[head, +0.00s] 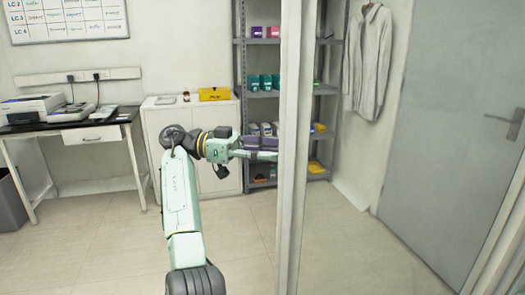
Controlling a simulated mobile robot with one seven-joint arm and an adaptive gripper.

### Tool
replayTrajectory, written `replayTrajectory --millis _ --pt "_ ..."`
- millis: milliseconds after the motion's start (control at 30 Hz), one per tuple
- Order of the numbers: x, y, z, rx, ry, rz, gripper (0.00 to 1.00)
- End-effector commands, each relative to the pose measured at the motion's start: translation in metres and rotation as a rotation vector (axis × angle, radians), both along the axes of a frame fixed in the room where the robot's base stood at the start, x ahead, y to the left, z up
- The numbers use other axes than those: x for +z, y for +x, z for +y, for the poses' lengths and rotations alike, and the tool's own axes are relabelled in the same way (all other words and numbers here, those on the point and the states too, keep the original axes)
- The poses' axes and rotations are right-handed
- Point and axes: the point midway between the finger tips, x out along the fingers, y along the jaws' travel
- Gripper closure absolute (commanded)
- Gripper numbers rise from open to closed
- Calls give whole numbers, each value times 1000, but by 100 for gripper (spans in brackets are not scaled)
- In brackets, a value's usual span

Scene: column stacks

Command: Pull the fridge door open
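A tall pale upright (291,130) runs from top to bottom of the head view, right of the middle. It looks like the edge frame of the fridge door, but no handle or fridge body shows clearly. A second pale frame edge (497,245) slants through the lower right corner. My gripper (268,149), with purplish fingers, points right, and its tips reach the left side of the upright. The upright may hide the fingertips. I cannot tell whether they touch it, hold it or are apart.
A grey shelf rack (241,60) with boxes and bins stands behind the upright. A white cabinet (165,125) with a yellow box (214,94) is beyond my arm. A black-topped bench (60,124) is at left, a grey room door (450,130) at right. The tiled floor is clear.

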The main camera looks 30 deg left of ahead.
Motion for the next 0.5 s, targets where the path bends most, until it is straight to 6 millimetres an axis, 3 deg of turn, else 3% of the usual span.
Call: replayTrajectory --millis 500 --pt "0 -7 20 0 0 -1 62"
